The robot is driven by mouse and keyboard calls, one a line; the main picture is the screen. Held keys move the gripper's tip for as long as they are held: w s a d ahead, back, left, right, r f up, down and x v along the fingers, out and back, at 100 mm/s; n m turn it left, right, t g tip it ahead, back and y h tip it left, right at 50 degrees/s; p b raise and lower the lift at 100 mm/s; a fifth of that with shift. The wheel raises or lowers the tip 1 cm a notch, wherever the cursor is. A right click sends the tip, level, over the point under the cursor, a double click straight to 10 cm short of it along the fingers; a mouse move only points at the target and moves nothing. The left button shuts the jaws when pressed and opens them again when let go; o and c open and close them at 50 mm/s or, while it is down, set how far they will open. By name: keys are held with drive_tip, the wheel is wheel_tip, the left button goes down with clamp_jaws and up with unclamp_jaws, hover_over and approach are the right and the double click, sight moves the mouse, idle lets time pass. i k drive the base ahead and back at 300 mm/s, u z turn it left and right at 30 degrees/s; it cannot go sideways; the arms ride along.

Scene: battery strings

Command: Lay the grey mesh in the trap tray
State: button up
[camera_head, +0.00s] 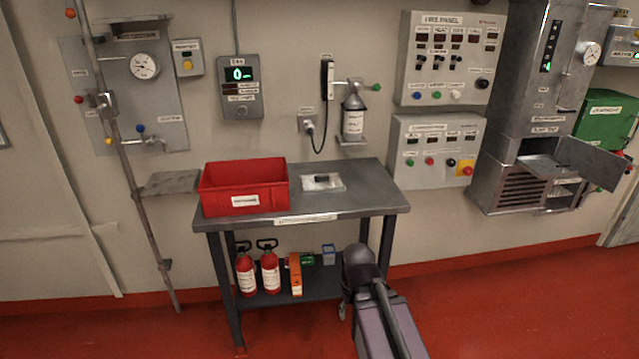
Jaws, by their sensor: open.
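A flat pale grey piece (322,183) with a small dark part on top lies on the workbench, right of the red bin. I cannot tell whether it is the grey mesh. At the right, a steel wall cabinet has an open compartment with a pale tray-like plate (545,166) in its mouth; its door is swung open to the right. I cannot tell whether this plate is the trap tray. My gripper (343,309) shows only in small part, beside and below my dark wrist, low in front of the bench. It is open, and my arm hides most of it.
A grey wall shelf (170,182) and a pipe (130,190) are at the left. The cabinet door (595,163) juts out. Red floor is clear at right.

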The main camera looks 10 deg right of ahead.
sight(544, 166)
drive_tip(key=z, duration=0.05)
drive_tip(key=i, duration=1)
drive_tip(key=u, duration=0.05)
